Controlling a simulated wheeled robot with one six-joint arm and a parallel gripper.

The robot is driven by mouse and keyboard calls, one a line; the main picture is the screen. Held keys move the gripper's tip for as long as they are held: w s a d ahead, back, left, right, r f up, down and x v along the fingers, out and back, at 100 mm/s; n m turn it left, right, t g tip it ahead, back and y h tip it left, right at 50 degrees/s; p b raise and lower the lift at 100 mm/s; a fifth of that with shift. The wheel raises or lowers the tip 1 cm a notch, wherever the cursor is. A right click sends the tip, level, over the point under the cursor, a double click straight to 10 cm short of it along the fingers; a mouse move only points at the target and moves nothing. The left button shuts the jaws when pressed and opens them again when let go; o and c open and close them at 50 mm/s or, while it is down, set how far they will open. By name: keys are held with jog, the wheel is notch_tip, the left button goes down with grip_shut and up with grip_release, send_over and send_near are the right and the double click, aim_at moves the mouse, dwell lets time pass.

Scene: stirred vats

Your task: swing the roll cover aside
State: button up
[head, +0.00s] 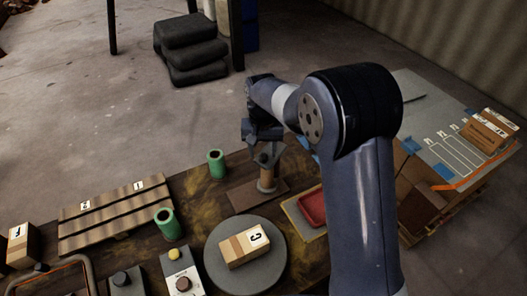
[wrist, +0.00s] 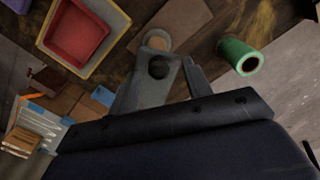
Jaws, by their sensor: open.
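A tan upright roll (head: 267,181) stands on a brown board at the table's far edge. Its round tan top (wrist: 157,40) shows in the wrist view, partly hidden by a grey piece with a dark round knob (wrist: 158,69); this looks like the roll cover. My gripper (head: 264,152) is directly above the roll, pointing down. In the wrist view my gripper (wrist: 160,82) is open, with the knob between its fingers. I cannot tell whether the fingers touch the knob.
Green cylinders (head: 216,164) stand to the left of the roll. A red tray (head: 312,207) is at its right. A grey round plate (head: 219,283) with a labelled box (head: 244,247) is in front. A slatted board (head: 115,215) lies left. A side table (head: 440,122) stands right.

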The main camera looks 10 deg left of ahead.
jog(key=shift+w+d+f, duration=0.15)
jog(key=shift+w+f, duration=0.1)
jog(key=shift+f, duration=0.95)
jog(key=shift+c, duration=0.5)
grip_shut()
